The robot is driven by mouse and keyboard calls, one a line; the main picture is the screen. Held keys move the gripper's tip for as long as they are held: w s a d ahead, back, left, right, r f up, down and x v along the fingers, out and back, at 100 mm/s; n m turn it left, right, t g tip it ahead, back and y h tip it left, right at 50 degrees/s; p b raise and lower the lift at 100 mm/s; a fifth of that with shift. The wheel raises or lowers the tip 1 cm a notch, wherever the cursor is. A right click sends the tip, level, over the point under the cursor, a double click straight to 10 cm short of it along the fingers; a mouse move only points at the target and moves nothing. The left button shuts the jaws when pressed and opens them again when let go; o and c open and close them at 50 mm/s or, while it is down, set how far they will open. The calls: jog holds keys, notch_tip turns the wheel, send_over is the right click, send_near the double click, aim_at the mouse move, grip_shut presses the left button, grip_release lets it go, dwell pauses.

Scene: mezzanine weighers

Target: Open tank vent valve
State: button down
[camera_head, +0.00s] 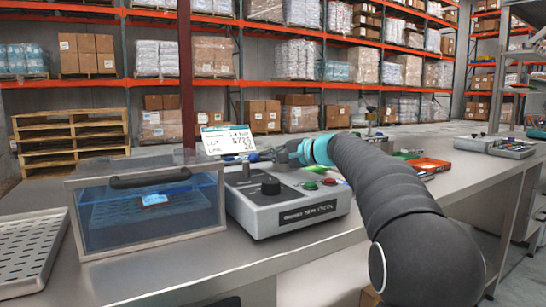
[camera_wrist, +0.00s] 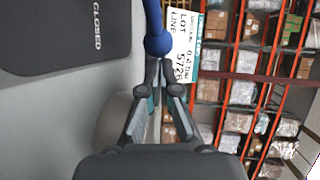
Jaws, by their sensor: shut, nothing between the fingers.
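My gripper (camera_head: 268,155) is above the grey control box (camera_head: 292,220), pointing left. In the wrist view its fingers (camera_wrist: 164,72) are shut with nothing between them. Their tips are right by the round end of a blue lever (camera_wrist: 157,43); I cannot tell whether they touch it. The lever runs up out of the wrist picture. A dark plate (camera_wrist: 62,38) reading "CLOSED" lies to its left. In the head view a blue part (camera_head: 240,157) shows just left of the gripper, partly hidden. The valve body is not clearly seen.
A clear tank (camera_head: 150,212) of blue liquid with a black handle stands left of the box. A white card (camera_head: 228,141) stands behind the box. A perforated tray (camera_head: 30,250) lies far left.

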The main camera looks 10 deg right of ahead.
jog(key=shift+w+a, duration=0.25)
dwell(0.6)
